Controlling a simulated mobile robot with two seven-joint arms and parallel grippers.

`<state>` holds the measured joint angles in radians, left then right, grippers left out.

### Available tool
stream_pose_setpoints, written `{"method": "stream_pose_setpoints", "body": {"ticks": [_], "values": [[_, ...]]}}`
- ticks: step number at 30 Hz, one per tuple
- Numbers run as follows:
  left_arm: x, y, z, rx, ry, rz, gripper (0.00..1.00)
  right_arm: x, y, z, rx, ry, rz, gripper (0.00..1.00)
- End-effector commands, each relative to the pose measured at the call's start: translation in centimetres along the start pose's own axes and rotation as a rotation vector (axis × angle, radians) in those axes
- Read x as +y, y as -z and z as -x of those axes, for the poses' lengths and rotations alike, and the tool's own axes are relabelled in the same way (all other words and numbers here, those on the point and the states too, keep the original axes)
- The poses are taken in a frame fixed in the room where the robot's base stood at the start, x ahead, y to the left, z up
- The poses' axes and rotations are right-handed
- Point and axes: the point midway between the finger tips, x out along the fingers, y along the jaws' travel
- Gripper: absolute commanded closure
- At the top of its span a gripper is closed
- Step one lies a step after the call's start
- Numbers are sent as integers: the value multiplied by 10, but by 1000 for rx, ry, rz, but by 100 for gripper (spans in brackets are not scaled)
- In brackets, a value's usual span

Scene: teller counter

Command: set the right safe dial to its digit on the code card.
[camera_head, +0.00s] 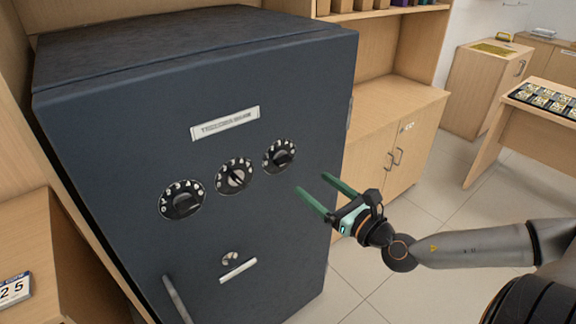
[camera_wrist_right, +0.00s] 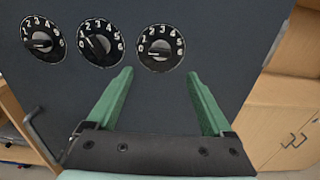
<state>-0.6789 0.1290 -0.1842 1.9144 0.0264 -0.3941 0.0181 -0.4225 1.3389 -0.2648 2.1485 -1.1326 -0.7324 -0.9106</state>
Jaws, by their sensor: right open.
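The dark safe (camera_head: 130,130) has three round black dials in a row, with white numbers. The right safe dial (camera_head: 279,155) also shows in the right wrist view (camera_wrist_right: 160,48), where its knob lies nearly level. The middle dial (camera_head: 234,176) and the left dial (camera_head: 182,200) are to its left. My right gripper (camera_head: 311,193) is open and empty, its green fingers pointing at the safe front, below and to the right of the right dial and apart from it. My left gripper is not in view.
A door handle (camera_head: 177,299) and a keyhole plate (camera_head: 238,270) are on the safe front below the dials. A wooden cabinet (camera_head: 385,135) stands right of the safe. The floor in front of that cabinet is clear.

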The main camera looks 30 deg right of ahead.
Motion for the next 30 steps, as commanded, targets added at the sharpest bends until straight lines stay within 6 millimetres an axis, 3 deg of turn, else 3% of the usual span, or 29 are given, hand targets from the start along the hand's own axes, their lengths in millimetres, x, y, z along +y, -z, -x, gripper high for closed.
{"method": "stream_pose_setpoints", "body": {"ticks": [30], "values": [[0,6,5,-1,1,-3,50,0,0,-103,0,0,-5,15]]}}
